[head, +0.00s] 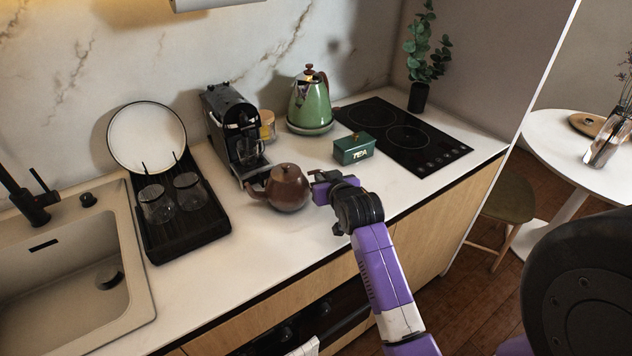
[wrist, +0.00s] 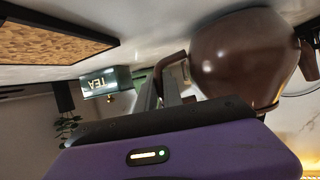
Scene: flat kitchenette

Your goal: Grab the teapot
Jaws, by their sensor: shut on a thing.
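The teapot (head: 288,188) is brown and round, with a small knob on its lid, and stands upright on the white counter. Its spout points left and its handle side faces my gripper (head: 321,187). In the wrist view the teapot (wrist: 243,58) fills the upper right, and my gripper (wrist: 168,92) is shut on its dark brown handle (wrist: 171,62). In the head view the handle is mostly hidden by my gripper. I cannot tell whether the pot's base is touching the counter.
A green TEA box (head: 353,148) stands behind my gripper. A coffee machine (head: 236,131) and a green kettle (head: 310,102) stand behind the teapot. A dark rack with glasses (head: 186,237) is to the left. The counter in front (head: 262,262) is clear.

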